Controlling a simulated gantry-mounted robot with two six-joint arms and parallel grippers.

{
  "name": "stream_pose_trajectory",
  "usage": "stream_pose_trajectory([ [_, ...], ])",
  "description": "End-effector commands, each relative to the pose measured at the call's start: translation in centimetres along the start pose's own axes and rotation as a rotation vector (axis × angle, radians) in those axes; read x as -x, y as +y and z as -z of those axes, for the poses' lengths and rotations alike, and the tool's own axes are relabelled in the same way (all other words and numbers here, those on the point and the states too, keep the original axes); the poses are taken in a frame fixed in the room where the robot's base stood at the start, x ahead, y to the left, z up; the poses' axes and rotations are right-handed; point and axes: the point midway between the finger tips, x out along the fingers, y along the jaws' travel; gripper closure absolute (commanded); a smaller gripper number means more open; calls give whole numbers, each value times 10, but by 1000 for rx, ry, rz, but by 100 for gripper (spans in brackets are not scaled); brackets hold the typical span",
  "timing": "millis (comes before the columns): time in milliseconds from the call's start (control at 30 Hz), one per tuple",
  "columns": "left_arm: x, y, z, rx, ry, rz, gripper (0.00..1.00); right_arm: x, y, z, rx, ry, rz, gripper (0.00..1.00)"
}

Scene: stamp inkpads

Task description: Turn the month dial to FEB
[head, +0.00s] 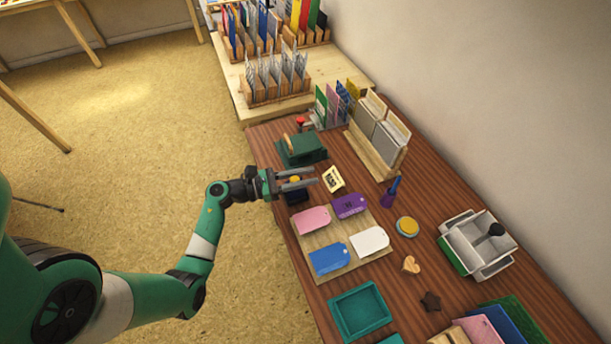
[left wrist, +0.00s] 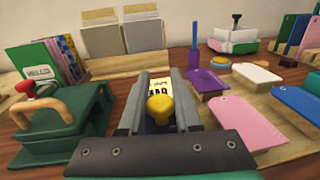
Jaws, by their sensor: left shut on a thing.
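The month dial shows as a yellow knob (head: 294,179) on a dark blue block (head: 297,194) at the table's left edge. My left gripper (head: 299,180) reaches in from the left, its two fingers on either side of the knob. In the left wrist view the yellow knob (left wrist: 160,107) sits between the fingers, and they are shut on it. A small cream card (head: 333,179) with dark print stands just beyond; it shows partly behind the knob in the left wrist view (left wrist: 178,84). My right gripper is out of view.
A green press (head: 303,150) with a wooden handle stands close behind the dial. A wooden board (head: 322,270) with pink, purple, blue and white tags lies in front. A purple holder (head: 389,195), a yellow round pad (head: 407,227) and a teal tray (head: 361,311) stand around.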

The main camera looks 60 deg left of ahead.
Motion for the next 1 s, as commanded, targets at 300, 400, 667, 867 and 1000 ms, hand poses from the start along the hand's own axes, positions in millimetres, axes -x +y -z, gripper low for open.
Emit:
stream_pose_trajectory([
  [300, 0, 0, 0, 1, 1, 1, 100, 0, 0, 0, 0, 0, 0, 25],
  [400, 0, 0, 0, 1, 1, 1, 100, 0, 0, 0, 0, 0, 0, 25],
  [667, 0, 0, 0, 0, 1, 1, 100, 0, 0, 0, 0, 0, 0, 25],
  [867, 0, 0, 0, 0, 1, 1, 100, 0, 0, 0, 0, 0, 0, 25],
  [1000, 0, 0, 0, 0, 1, 1, 54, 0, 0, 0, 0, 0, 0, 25],
])
